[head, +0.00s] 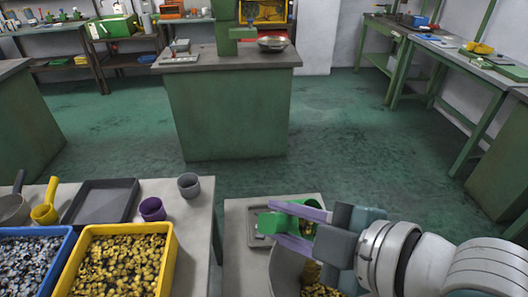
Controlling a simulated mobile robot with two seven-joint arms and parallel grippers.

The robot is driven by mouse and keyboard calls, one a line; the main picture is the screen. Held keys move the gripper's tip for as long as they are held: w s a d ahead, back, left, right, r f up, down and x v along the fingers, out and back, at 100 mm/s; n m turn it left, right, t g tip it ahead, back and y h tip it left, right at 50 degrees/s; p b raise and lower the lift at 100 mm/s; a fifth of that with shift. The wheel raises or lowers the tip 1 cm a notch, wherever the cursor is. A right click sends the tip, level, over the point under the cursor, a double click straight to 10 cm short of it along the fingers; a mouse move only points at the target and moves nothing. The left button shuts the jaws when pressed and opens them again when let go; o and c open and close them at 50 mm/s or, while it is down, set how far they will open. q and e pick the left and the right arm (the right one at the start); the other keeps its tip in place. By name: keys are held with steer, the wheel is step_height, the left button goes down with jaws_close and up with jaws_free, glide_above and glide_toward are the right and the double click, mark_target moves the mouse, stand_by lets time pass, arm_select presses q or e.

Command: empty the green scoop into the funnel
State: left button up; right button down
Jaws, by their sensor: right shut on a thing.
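My right gripper (285,222) reaches in from the right and is shut on the green scoop (271,223). Part of the scoop shows left of the purple fingers and a rounded green part shows between and behind them. Some yellowish bits seem to show at the scoop's bowl, but the fingers hide much of it. The scoop is above or beside the far rim of the grey funnel (284,268), which stands at the bottom centre. Brass-coloured pieces lie inside the funnel. My gripper and arm hide its right side. My left gripper is not in view.
On the left table stand a yellow bin (172,262) of brass pieces, a blue bin (66,236) of silvery pieces, a dark tray (102,200), a purple cup (152,209), a grey cup (189,185) and a yellow scoop (45,211). Green floor is clear beyond.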

steer(key=s+d+t+y+b, duration=0.1)
steer(key=b, duration=0.3)
steer(key=d+f+t+y+b, duration=0.1)
steer(key=y+b, duration=0.1)
steer(key=b, duration=0.2)
steer(key=s+d+t+y+b, duration=0.1)
steer(key=t+b, duration=0.1)
steer(key=b, duration=0.2)
steer(key=shift+s+d+f+m+y, duration=0.2)
steer(key=shift+s+m+y, duration=0.1)
steer(key=shift+s+m, duration=0.1)
stand_by(0.4)
